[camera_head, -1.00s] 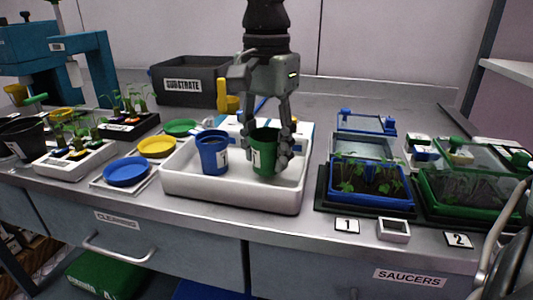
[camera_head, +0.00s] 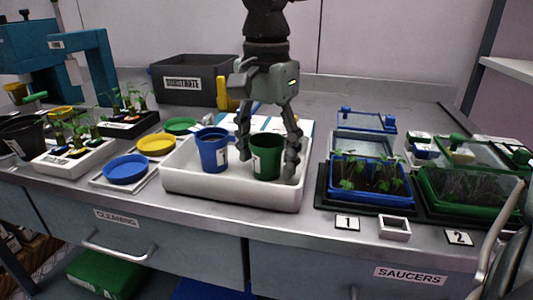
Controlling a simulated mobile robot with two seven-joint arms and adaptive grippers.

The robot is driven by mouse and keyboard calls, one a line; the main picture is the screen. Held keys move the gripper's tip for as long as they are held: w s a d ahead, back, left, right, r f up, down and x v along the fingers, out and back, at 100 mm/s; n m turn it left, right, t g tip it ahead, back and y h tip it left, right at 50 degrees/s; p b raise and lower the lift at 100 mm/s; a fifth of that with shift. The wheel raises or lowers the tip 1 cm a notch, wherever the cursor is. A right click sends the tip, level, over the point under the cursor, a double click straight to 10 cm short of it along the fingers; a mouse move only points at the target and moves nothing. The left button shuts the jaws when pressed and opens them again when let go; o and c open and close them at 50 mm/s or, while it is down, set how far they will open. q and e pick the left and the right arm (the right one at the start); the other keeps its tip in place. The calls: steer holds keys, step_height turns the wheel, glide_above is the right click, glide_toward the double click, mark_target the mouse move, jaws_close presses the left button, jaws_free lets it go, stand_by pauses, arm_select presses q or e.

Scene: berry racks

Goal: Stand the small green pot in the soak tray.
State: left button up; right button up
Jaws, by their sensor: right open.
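The small green pot (camera_head: 266,158) stands upright in the white soak tray (camera_head: 232,190), in its right half. A blue pot (camera_head: 213,150) with a white label stands in the same tray to its left. My right gripper (camera_head: 268,156) comes down from above with its fingers spread open around the green pot. One finger passes close by the pot's right side; whether it touches the pot I cannot tell.
Blue (camera_head: 126,169), yellow (camera_head: 156,144) and green (camera_head: 180,126) saucers lie left of the tray. A blue seedling tray (camera_head: 368,197) and a green one (camera_head: 462,212) stand right. A dark substrate box (camera_head: 187,83) is behind. The counter's front strip is mostly clear.

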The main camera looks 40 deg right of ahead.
arm_select(q)
steer(key=shift+s, duration=0.1)
arm_select(e)
steer(key=shift+r, duration=0.1)
steer(key=shift+r, duration=0.15)
arm_select(q)
step_height(320, 180, down, 3)
steer(key=shift+s+r+p, duration=0.1)
steer(key=shift+r+p, duration=0.1)
steer(key=shift+p, duration=0.25)
arm_select(e)
step_height(320, 180, up, 12)
arm_select(q)
steer(key=shift+w+d+r, duration=0.1)
steer(key=shift+w+r, duration=0.1)
steer(key=shift+r, duration=0.05)
steer(key=shift+s+f, duration=0.15)
stand_by(0.4)
